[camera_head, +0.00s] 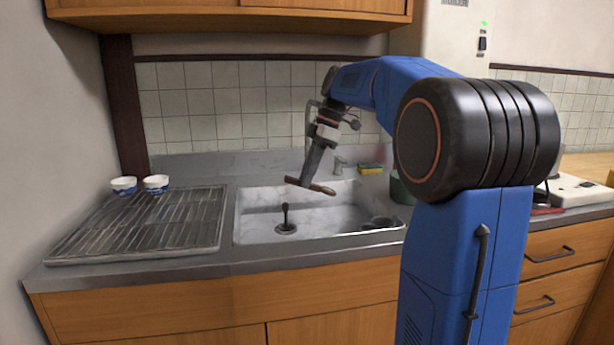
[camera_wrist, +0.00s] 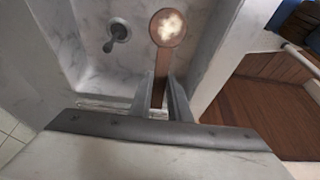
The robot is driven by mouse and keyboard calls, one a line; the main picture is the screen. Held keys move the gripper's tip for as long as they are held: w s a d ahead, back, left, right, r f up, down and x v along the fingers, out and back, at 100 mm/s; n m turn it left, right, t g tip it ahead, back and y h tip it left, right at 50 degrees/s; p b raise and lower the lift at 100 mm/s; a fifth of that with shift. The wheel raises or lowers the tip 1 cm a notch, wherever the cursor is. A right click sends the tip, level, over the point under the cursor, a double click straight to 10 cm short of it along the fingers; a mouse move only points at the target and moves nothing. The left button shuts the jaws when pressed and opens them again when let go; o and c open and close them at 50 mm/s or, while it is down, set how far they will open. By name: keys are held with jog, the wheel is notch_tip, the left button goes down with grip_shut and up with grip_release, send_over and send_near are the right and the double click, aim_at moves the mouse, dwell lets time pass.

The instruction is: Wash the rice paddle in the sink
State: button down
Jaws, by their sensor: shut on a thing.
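The rice paddle (camera_wrist: 167,30) is brown, with a pale whitish patch on its round end, in the wrist view. My gripper (camera_wrist: 166,88) is shut on its handle. In the head view my gripper (camera_head: 299,182) points down over the sink, and the paddle (camera_head: 322,189) sticks out to the right from its tips. The sink (camera_head: 255,205) is a grey-white marbled basin. The paddle is above the basin floor; its exact height is hard to tell. A dark upright piece stands at the drain (camera_head: 286,222). The tap (camera_head: 339,164) is partly hidden behind my arm.
A metal drying rack (camera_head: 150,225) lies left of the sink, with two blue-and-white bowls (camera_head: 124,186) (camera_head: 156,184) at its back. A yellow-green sponge (camera_head: 371,169) lies behind the sink. A green round thing (camera_head: 400,190) is partly hidden by my arm. A cupboard (camera_head: 230,15) hangs above.

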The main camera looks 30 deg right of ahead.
jog(key=shift+w+f, duration=0.2)
jog(key=shift+f, duration=9.5)
jog(key=shift+a, duration=0.25)
jog(key=shift+w+a, duration=0.1)
jog(key=shift+a, duration=0.25)
notch_tip(320, 180, up, 14)
jog(key=shift+r, duration=0.25)
